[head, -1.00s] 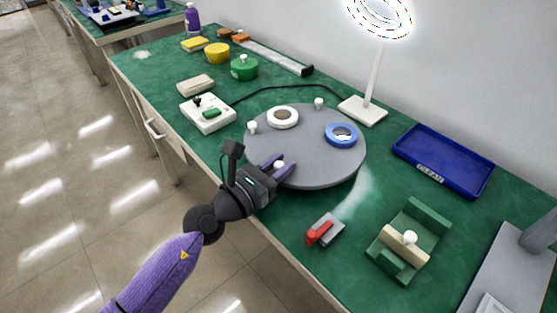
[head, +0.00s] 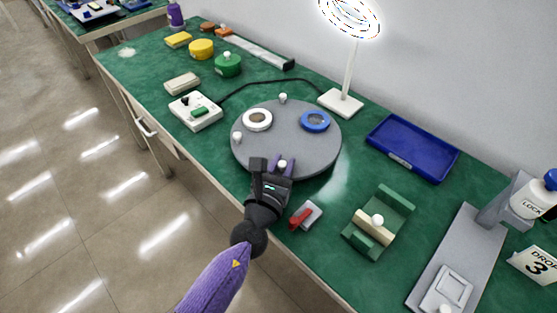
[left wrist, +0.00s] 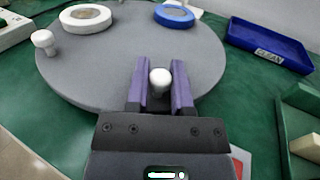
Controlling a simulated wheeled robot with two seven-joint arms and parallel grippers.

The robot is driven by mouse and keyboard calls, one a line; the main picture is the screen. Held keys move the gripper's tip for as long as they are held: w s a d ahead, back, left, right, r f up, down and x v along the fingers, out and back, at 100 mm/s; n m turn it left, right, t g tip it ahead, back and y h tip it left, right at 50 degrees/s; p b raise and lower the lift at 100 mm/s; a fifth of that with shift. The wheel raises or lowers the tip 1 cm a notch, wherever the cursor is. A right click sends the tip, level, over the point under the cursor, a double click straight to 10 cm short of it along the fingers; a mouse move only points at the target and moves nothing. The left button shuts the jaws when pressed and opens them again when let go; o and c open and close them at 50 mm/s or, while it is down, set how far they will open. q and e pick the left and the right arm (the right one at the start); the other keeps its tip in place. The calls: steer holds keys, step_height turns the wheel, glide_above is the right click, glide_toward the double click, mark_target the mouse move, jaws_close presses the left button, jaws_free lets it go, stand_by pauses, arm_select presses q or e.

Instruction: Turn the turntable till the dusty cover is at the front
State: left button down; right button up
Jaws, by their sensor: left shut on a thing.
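The round grey turntable (head: 285,150) lies on the green bench. A white ring-shaped cover (head: 257,120) with a tan centre sits at its back left, and a blue ring-shaped cover (head: 315,121) at its back right. I cannot tell from their surfaces which one is dusty. White knobs stand at the rim, one at the left (head: 237,137) and one at the back (head: 283,98). My left gripper (head: 282,166) is shut on a third white knob (left wrist: 160,81) at the front rim. The purple fingers lie on either side of it. My right gripper is not in view.
A red and grey clamp-like piece (head: 305,216) lies close to the right of my left gripper. A green fixture (head: 380,225), a blue tray (head: 412,148) and a lamp base (head: 340,103) stand right of the turntable. A white control box (head: 195,112) stands left.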

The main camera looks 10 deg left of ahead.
arm_select(q)
steer(key=shift+d, duration=0.1)
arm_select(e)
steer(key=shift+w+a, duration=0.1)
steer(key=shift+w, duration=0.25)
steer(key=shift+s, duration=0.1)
arm_select(q)
steer(key=c, duration=0.7)
jaws_free()
steer(key=shift+o, duration=1.1)
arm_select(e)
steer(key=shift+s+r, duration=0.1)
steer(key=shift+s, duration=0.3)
arm_select(q)
steer(key=p+v, duration=0.1)
steer(key=v, duration=0.7)
steer(key=shift+s, duration=0.95)
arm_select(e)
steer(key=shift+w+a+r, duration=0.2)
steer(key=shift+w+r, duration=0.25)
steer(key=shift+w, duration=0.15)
arm_select(q)
steer(key=shift+c, duration=0.4)
